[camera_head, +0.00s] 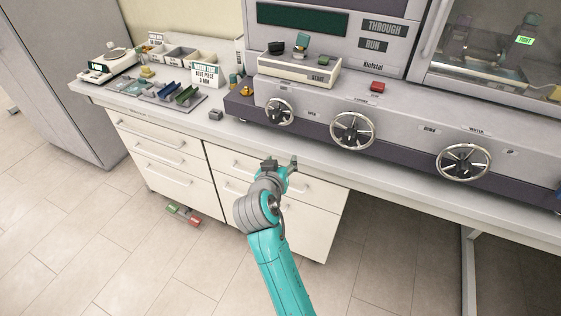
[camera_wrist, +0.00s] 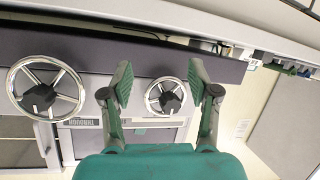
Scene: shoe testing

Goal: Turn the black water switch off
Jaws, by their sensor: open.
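Three round switches with black centre knobs and silver rings sit on the front of the grey machine. The right switch (camera_head: 463,162) has a small label above it that seems to read WATER. The middle switch (camera_head: 353,131) and the left switch (camera_head: 279,111) also show in the wrist view, upside down, the middle one (camera_wrist: 45,92) at left and the left one (camera_wrist: 168,96) between my fingers. My gripper (camera_head: 280,166) is open and empty, in front of the counter edge below the left switch and touching no switch. Its two fingers (camera_wrist: 160,85) are spread wide in the wrist view.
A red button (camera_head: 377,86) sits on the machine's ledge. A white box (camera_head: 299,70) with small items stands behind the left switch. A counter (camera_head: 160,105) with trays and a scale lies at left. Drawers (camera_head: 270,180) stand below.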

